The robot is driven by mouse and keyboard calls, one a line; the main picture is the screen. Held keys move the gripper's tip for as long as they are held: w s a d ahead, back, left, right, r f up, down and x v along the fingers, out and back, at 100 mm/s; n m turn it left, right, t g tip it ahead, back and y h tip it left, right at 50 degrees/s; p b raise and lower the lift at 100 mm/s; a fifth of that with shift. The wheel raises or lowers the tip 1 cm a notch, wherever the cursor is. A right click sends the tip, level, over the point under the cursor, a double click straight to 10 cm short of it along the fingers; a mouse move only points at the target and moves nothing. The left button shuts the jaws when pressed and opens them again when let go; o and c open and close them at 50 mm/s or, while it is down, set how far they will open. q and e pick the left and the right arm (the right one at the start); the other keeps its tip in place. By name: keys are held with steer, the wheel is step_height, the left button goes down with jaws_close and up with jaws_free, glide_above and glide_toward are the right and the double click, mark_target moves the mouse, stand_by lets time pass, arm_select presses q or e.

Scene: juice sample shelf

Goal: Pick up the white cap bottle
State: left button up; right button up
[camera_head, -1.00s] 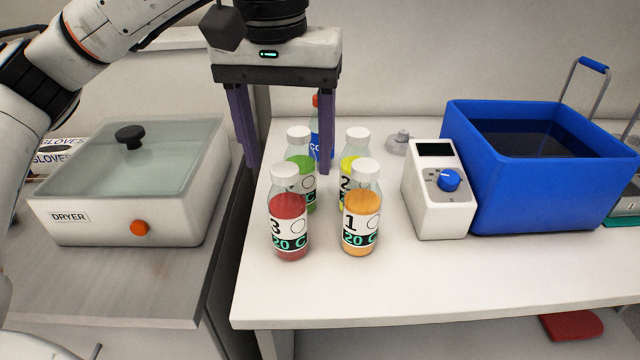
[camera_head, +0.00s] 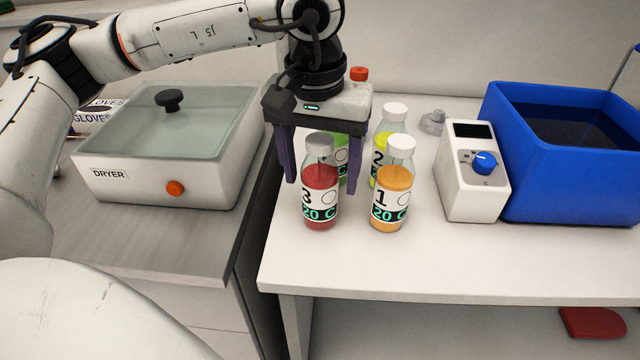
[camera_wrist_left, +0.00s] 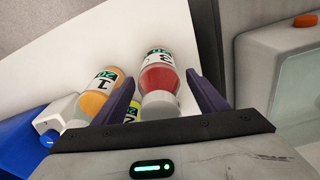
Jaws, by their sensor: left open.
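Bottle 3 with red juice (camera_head: 320,183) is front left, and bottle 1 with orange juice (camera_head: 390,185) is front right. Yellow bottle 2 (camera_head: 379,157) and a green bottle (camera_head: 341,155), mostly hidden, stand behind. My left gripper (camera_head: 322,178) is open, its fingers pointing down on either side of bottle 3 in the picture. In the left wrist view, bottle 3 (camera_wrist_left: 158,72) lies between the open fingers (camera_wrist_left: 161,80), its cap nearest the palm; contact is not evident. My right gripper is not in view.
A white control box (camera_head: 470,190) and blue tank (camera_head: 570,180) stand at right. A dryer (camera_head: 150,185) is on the grey counter at left, across a gap. The table front is clear.

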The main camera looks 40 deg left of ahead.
mark_target(322, 137)
arm_select(q)
steer(key=c, duration=1.4)
step_height(322, 137, up, 10)
steer(key=shift+r, duration=0.1)
steer(key=shift+d, duration=0.1)
